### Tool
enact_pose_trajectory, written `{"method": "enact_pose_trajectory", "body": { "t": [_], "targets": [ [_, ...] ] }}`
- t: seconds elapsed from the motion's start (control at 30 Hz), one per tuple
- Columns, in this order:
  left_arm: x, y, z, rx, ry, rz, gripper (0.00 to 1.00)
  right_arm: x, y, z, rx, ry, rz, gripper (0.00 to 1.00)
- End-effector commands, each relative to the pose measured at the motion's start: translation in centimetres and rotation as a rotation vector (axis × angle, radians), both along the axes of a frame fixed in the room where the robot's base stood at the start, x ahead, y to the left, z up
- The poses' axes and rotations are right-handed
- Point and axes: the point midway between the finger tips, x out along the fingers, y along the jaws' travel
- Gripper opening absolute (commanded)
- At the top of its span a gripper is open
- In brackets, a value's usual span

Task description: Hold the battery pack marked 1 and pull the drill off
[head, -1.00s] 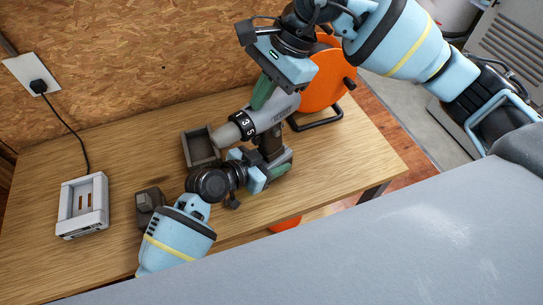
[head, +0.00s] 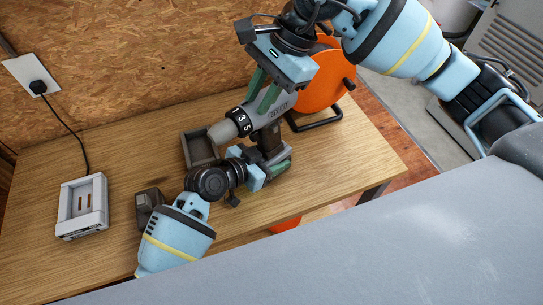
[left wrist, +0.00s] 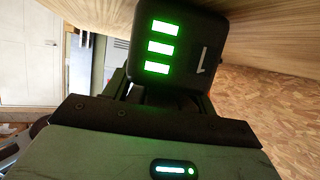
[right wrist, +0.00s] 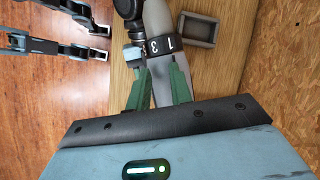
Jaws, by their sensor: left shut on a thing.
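The grey drill (head: 280,105) lies on the bench, its dark numbered ring and light nose pointing left, its handle (head: 268,138) toward the bench front. The black battery pack marked 1 (left wrist: 180,50) fills the top of the left wrist view, with three green lights lit. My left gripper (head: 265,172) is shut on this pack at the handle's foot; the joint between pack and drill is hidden.
A grey open tray (head: 186,150) sits by the drill's nose. A white charger (head: 82,207), wired to the wall socket, and a dark block (head: 149,200) stand to the left. An orange reel (head: 325,85) stands behind my right gripper. The bench middle left is clear.

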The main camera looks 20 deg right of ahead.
Motion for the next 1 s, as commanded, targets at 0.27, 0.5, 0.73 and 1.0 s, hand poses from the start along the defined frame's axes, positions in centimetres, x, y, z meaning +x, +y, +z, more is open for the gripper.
{"method": "enact_pose_trajectory", "body": {
  "t": [0.27, 0.5, 0.73, 1.0],
  "targets": [
    [0.0, -0.3, 0.6, -0.007, -0.012, -0.005, 0.29, 0.1, -0.3, 0.7, 0.001, -0.004, -0.003, 0.23],
    [0.0, -0.2, 0.5, -0.006, -0.009, -0.004, 0.29, 0.0, -1.7, 3.6, 0.002, -0.006, -0.003, 0.23],
    [0.0, -0.2, 0.4, -0.005, -0.007, -0.003, 0.29, -0.2, -2.9, 6.2, 0.0, -0.003, -0.001, 0.23],
    [0.0, -0.2, 0.4, -0.005, -0.007, -0.003, 0.29, -0.3, -3.5, 7.3, 0.0, -0.001, -0.001, 0.23]
  ]
}}
